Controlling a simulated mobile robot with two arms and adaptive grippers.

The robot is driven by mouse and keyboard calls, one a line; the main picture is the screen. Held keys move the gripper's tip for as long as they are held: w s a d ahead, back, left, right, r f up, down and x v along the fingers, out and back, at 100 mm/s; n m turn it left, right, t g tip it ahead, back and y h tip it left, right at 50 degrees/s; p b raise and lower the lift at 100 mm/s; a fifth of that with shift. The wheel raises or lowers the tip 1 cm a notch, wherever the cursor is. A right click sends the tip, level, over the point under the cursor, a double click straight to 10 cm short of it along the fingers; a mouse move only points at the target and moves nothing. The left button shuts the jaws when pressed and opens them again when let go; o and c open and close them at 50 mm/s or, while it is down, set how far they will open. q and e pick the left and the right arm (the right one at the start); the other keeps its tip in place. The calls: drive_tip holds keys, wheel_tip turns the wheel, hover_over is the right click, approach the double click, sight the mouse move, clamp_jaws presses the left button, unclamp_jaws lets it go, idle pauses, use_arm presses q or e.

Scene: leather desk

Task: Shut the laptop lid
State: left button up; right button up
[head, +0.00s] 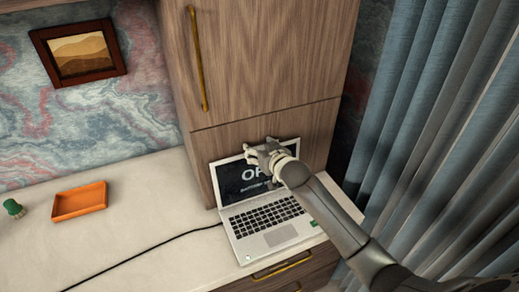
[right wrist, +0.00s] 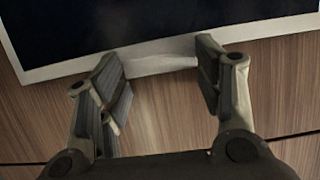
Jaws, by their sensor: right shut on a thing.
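The laptop (head: 268,212) stands open on the pale desk, its keyboard facing up. Its lid (head: 230,184) is raised, with a dark screen showing white text partly covered by my gripper. My right gripper (head: 260,152) is at the lid's top edge, shut on it. In the right wrist view the gripper's two fingers (right wrist: 162,68) stand on either side of a stretch of the lid's pale edge (right wrist: 230,34), with a gap between them. My left gripper is not in view.
A wooden cabinet (head: 262,70) rises close behind the lid. An orange tray (head: 80,202) and a small green object (head: 13,207) sit at the left. A black cable (head: 150,252) runs from the laptop. Blue curtains (head: 420,90) hang at the right.

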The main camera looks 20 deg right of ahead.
drive_tip(key=shift+s+f+t+b, duration=0.2)
drive_tip(key=shift+s+b, duration=0.1)
drive_tip(key=shift+s, duration=0.15)
drive_tip(key=shift+s+f+t+b, duration=0.1)
drive_tip(key=shift+s+t+b, duration=0.15)
drive_tip(key=shift+s, duration=0.2)
drive_tip(key=s+f+t+b, duration=0.1)
drive_tip(key=s+b, duration=0.1)
drive_tip(key=s, duration=0.1)
drive_tip(key=s+t+b, duration=0.1)
drive_tip(key=s+b, duration=0.1)
drive_tip(key=b, duration=0.1)
drive_tip(key=s+f+t+b, duration=0.1)
drive_tip(key=s+t+b, duration=0.1)
drive_tip(key=s+b, duration=0.1)
drive_tip(key=shift+s+d+f, duration=0.2)
drive_tip(key=shift+s+f, duration=0.1)
drive_tip(key=shift+f, duration=0.05)
drive_tip(key=shift+c, duration=1.4)
drive_tip(key=shift+s+r+t, duration=0.2)
drive_tip(key=shift+s+t, duration=0.05)
drive_tip(key=shift+s, duration=0.1)
drive_tip(key=shift+c, duration=0.4)
drive_tip(key=shift+o, duration=1.1)
drive_tip(key=shift+r, duration=0.1)
drive_tip(key=o, duration=1.6)
drive_tip(key=shift+w, duration=0.15)
